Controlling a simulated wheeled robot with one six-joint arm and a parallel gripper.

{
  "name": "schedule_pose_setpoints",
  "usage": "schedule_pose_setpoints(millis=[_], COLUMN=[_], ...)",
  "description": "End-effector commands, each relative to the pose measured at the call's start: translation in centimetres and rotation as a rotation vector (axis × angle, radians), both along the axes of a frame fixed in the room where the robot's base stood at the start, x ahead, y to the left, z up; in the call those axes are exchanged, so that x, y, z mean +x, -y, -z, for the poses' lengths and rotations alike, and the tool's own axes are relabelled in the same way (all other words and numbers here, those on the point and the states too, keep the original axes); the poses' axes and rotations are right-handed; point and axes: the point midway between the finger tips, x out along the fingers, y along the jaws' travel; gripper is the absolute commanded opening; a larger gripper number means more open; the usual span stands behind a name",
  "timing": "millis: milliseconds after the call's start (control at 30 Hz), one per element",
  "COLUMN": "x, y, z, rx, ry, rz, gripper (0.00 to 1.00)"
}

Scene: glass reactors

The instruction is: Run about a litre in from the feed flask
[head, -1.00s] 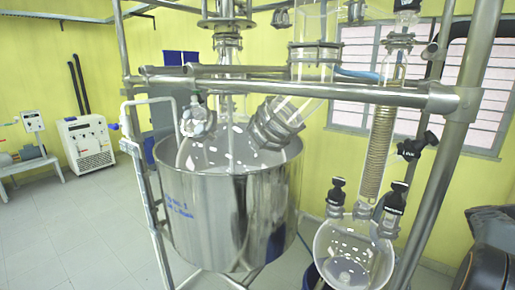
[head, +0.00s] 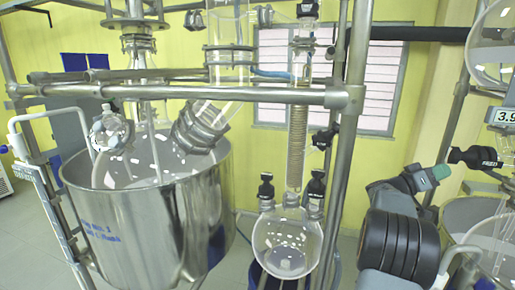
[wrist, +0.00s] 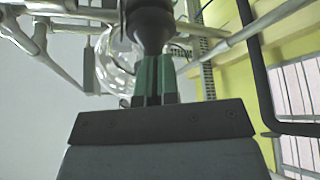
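A black valve handle marked FEED (head: 478,156) is at the right in the head view. Above it, a round glass flask (head: 495,45) is cut by the frame edge. A display (head: 506,116) below that flask starts with 3.9; the rest is cut off. My gripper (head: 440,173) has green fingers and shows just left of the FEED handle. In the wrist view, my fingers (wrist: 155,78) stand close together, with a black rounded knob (wrist: 150,22) at their tips. I cannot tell whether they hold it.
A large steel vessel (head: 150,225) stands at left inside a metal pipe frame (head: 230,93). A round glass flask (head: 287,243) hangs under a coil condenser (head: 297,145). Another glass vessel (head: 497,240) is at lower right. Pipes crowd the space around my gripper.

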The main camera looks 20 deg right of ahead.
Motion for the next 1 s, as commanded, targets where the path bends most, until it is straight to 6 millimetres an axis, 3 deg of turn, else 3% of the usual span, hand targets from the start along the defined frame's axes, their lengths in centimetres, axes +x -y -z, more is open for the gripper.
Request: schedule_pose_setpoints(millis=[600, 1000], x=[-0.1, 2.7], y=[-0.1, -3.7], z=[0.5, 0.6], rx=[-0.006, -0.004], ry=[0.002, 0.001], rz=[0.001, -0.004], gripper=[0.00, 0.00])
